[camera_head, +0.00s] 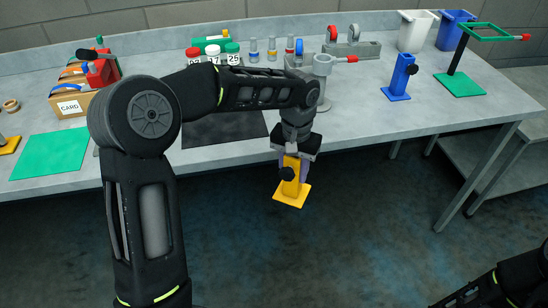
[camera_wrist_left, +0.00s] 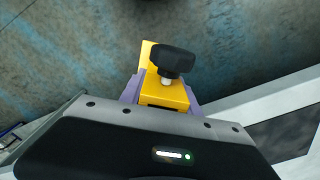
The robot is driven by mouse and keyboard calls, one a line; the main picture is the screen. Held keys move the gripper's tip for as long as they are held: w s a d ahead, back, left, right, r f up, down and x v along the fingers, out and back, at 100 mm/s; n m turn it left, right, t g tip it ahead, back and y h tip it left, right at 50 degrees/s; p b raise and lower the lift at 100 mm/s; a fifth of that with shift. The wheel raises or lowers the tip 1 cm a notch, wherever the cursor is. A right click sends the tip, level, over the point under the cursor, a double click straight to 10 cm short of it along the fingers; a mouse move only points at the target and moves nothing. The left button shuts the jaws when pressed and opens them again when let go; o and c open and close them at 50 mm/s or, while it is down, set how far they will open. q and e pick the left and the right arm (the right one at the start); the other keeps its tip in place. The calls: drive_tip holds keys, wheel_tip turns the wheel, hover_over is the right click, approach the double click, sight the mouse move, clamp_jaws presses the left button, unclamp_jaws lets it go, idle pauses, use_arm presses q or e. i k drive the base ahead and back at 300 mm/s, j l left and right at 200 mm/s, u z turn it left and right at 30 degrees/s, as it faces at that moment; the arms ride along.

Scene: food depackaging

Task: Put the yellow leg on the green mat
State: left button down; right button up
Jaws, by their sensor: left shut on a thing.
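The yellow leg (camera_head: 291,190) has a square base plate and a black knob. My left gripper (camera_head: 293,160) is shut on its upper part and holds it upright, base down, in front of the table's front edge over the floor. The left wrist view shows the yellow leg (camera_wrist_left: 164,94) between the purple fingers, with its black knob facing the camera. The green mat (camera_head: 50,154) lies flat on the table at the left, well away from the gripper, with nothing seen on it. My right gripper is not in view; only part of the right arm shows at the bottom right.
A blue leg (camera_head: 399,78) and a green-based stand (camera_head: 460,84) are on the table at the right. A dark mat (camera_head: 225,128) lies behind my left arm. Capped jars (camera_head: 213,53) stand at the back. A card box (camera_head: 70,104) sits behind the green mat. Part of another yellow piece (camera_head: 8,146) shows at the left edge.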

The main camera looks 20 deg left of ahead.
sight(53, 151)
drive_tip(key=k+j+u, duration=0.1)
drive_tip(key=j, duration=0.3)
drive_tip(key=k+j+u, duration=0.15)
drive_tip(key=j, duration=0.25)
drive_tip(key=k+j+u, duration=0.1)
drive_tip(key=k+j, duration=0.15)
drive_tip(key=j, duration=0.2)
drive_tip(key=k+j+u, duration=0.15)
drive_tip(key=j, duration=0.25)
drive_tip(key=j+u, duration=0.1)
drive_tip(key=j, duration=0.35)
drive_tip(key=k, duration=0.05)
